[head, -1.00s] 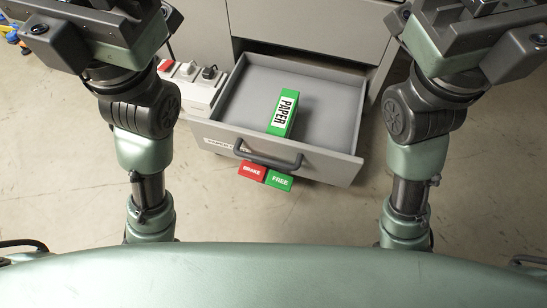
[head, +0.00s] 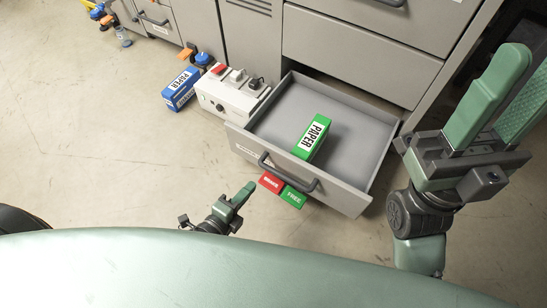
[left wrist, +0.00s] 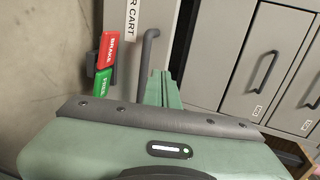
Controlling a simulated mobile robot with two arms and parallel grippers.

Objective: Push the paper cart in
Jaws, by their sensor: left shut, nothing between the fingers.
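The grey paper cart (head: 350,188) stands pulled out of the cabinet like an open drawer. Its dark bar handle (head: 287,178) also shows in the left wrist view (left wrist: 147,58). Below the front are a red BRAKE pedal (head: 271,183) and a green FREE pedal (head: 293,197); I cannot tell which is pressed. A green PAPER box (head: 310,138) stands in the cart. My left gripper (head: 245,191) is shut and empty, low before the cart front; its fingers show beside the handle in the left wrist view (left wrist: 161,80). Contact is unclear. My right gripper (head: 508,85) is open and empty, right of the cart.
The grey cabinet (head: 360,60) stands behind the cart. A pale box with switches (head: 225,98) is close to the cart's left side. A blue PAPER box (head: 181,88) lies further left on the floor. The floor before the cart and to the left is mostly clear.

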